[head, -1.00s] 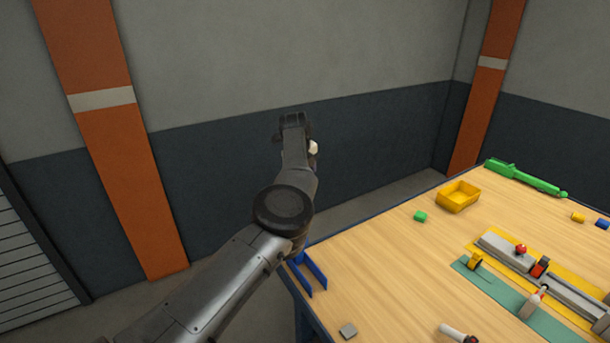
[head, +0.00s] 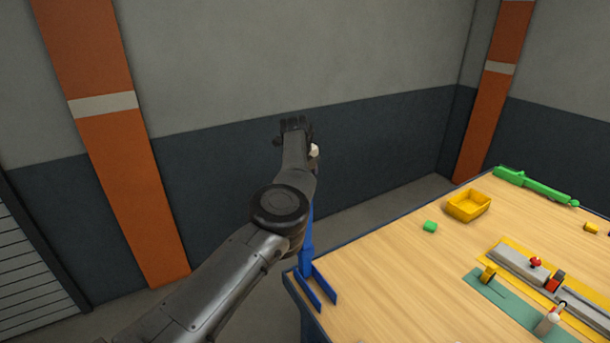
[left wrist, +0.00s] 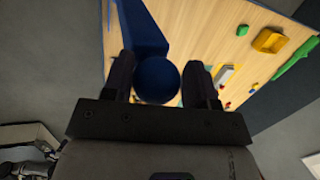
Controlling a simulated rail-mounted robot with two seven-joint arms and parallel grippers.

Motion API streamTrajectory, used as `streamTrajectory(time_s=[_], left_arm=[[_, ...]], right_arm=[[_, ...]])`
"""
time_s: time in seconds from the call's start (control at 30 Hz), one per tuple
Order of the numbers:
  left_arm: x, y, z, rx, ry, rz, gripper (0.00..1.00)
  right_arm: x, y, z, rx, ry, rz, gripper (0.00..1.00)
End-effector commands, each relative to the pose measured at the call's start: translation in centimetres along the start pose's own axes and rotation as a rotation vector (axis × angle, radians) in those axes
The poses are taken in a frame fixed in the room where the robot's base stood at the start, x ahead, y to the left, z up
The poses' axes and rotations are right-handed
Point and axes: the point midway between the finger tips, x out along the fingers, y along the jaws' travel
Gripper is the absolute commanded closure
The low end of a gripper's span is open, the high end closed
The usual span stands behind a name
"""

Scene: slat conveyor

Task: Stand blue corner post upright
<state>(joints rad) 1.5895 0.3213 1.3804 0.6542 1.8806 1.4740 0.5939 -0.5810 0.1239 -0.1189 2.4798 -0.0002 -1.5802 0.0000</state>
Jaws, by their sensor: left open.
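The blue corner post (head: 307,242) rises near-vertically from its two-pronged blue foot (head: 323,290) at the table's left corner. My left arm hides its upper part in the head view. In the left wrist view the post's round blue end (left wrist: 157,80) lies between the two fingers, with the shaft (left wrist: 143,28) running away toward the top. My left gripper (head: 295,124) is high up beyond my forearm in the head view. Its fingers (left wrist: 160,82) are open on either side of the knob. I cannot tell whether they touch it. My right gripper is not in view.
The wooden table (head: 400,285) is clear near the post. A green block (head: 430,226), a yellow bin (head: 468,205) and a long green object (head: 537,186) are along its far side. A grey rail fixture (head: 520,268) is at the right.

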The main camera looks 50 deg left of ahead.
Motion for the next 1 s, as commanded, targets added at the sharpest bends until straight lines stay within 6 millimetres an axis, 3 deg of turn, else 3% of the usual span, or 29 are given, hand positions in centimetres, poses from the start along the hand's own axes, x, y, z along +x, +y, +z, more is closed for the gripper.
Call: streamTrajectory(time_s=[0.17,0.57,1.0], left_arm=[[0.3,0.4,0.4,-0.004,-0.007,0.006,0.3],[-0.6,0.2,0.2,-0.001,-0.004,0.003,0.29],[-8.7,0.3,0.2,-0.002,-0.005,0.002,0.29]], right_arm=[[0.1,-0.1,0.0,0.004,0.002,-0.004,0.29],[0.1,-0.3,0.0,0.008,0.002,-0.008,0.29],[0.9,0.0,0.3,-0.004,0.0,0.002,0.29]])
